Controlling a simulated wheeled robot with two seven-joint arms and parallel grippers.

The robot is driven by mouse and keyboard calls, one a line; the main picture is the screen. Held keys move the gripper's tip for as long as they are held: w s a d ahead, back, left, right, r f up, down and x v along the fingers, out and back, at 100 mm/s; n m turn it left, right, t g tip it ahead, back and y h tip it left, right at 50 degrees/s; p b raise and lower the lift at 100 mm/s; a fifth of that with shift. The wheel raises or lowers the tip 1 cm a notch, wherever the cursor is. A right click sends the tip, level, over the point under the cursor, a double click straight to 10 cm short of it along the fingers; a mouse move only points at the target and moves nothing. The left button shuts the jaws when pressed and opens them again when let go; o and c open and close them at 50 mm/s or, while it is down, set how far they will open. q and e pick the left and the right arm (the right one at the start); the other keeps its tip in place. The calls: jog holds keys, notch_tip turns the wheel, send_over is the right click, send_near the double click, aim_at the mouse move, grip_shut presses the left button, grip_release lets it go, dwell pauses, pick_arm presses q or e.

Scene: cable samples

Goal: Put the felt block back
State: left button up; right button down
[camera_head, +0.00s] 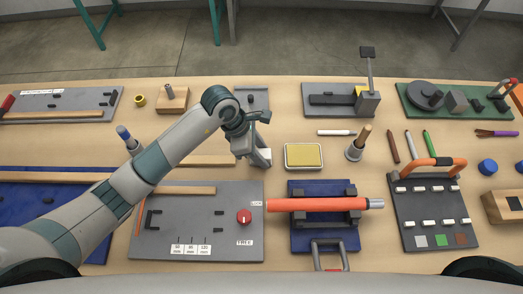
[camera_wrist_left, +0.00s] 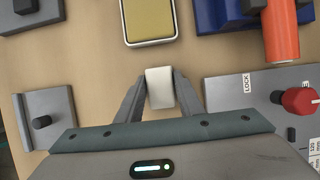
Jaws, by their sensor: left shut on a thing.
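My left gripper (camera_head: 259,159) reaches in from the left and points down near the middle of the table. In the left wrist view its two fingers (camera_wrist_left: 160,92) are shut on a small off-white felt block (camera_wrist_left: 160,88). The block sits between the fingertips. In the head view the gripper mostly hides the block, and I cannot tell whether it touches the table. A shallow white-rimmed tray with a yellow pad (camera_head: 303,156) lies just right of the gripper; it also shows at the top of the left wrist view (camera_wrist_left: 150,20). My right gripper is out of view.
A grey board with a red knob (camera_head: 244,216) lies in front of the gripper. A blue fixture (camera_head: 325,238) holds an orange cylinder (camera_head: 318,204). A metal cup with a wooden handle (camera_head: 355,151) stands right of the tray. A small grey plate (camera_head: 252,98) lies behind.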

pick_arm(q)
jog(key=shift+f, duration=0.1)
jog(key=shift+f, duration=0.1)
jog(key=o, duration=1)
jog(key=shift+r, duration=0.2)
jog(key=shift+r, duration=0.1)
jog(key=shift+a+r, duration=0.2)
jog(key=shift+r, duration=0.1)
jog(key=b+v, duration=0.3)
jog(key=v, duration=0.8)
jog(key=shift+b, duration=0.3)
